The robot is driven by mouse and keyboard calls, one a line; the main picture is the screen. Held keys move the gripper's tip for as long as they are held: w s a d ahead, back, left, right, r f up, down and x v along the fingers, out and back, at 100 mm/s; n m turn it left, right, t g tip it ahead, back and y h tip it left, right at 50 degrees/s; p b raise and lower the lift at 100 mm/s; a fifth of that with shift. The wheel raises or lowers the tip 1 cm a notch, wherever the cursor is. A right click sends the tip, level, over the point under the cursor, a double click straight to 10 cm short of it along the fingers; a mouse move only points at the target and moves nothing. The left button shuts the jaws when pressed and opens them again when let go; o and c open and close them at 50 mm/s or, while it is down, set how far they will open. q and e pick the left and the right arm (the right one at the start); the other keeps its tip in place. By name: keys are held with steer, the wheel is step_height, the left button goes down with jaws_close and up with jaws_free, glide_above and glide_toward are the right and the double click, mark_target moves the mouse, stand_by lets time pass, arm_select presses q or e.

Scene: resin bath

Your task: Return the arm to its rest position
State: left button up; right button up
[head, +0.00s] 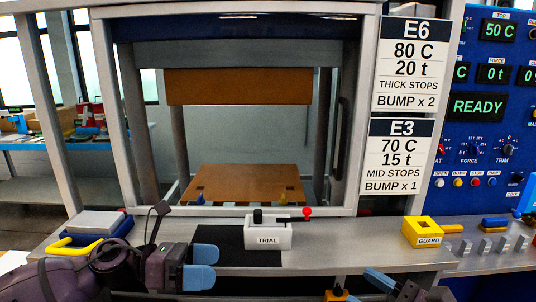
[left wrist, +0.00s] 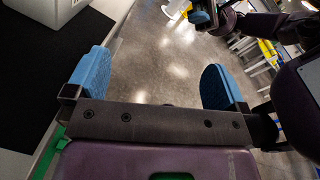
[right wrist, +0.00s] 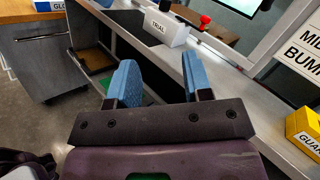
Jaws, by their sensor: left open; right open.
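My left gripper (head: 203,266) is open and empty at the front edge of the grey bench, in front of the black mat (head: 236,246). In the left wrist view its blue fingers (left wrist: 155,84) are wide apart, with floor between them. My right gripper (head: 378,284) is low at the bottom of the head view, in front of the bench edge and partly cut off. In the right wrist view its blue fingers (right wrist: 158,80) are apart with nothing between them. Part of my other arm shows at the top of the left wrist view.
A white TRIAL block (head: 268,236) with a red-knobbed lever stands on the bench (head: 345,254). A yellow GUARD box (head: 422,232) is at right, a grey-topped blue box (head: 96,223) at left. Behind is the press with its lower plate (head: 245,183). Floor in front looks open.

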arm_select(q)
steer(key=s+a+f+m+t+y, duration=0.3)
steer(key=a+f+m+t+y, duration=0.15)
steer(key=f+m, duration=0.5)
steer(key=s+a+f+m+t+y, duration=0.45)
steer(key=f+m, duration=0.25)
steer(key=m, duration=0.5)
steer(key=s+a+f+m+t+y, duration=0.2)
steer(key=a+f+m+t+y, duration=0.25)
steer(key=f+m, duration=0.5)
steer(key=s+a+f+n+g+y, duration=0.2)
steer(key=s+f+n, duration=0.4)
steer(key=s, duration=0.5)
steer(key=shift+a+f+g+y, duration=0.35)
steer(key=shift+f+g+y, duration=0.15)
steer(key=shift+g+y, duration=0.45)
arm_select(e)
steer(key=s+d+f+n+g+h, duration=0.1)
steer(key=s+d+f+n+h, duration=0.2)
steer(key=f+n, duration=0.4)
steer(key=s+d+f+n+h, duration=0.4)
steer(key=s+f+n+h, duration=0.2)
steer(key=f, duration=0.9)
steer(key=s+d+f+n+g+h, duration=0.1)
steer(key=s+d+f+n+h, duration=0.3)
steer(key=f+n, duration=0.5)
step_height(320, 180, down, 2)
steer(key=shift+s+d+n+g+h, duration=0.2)
steer(key=shift+s+n+g+h, duration=0.1)
steer(key=shift+s+h, duration=0.2)
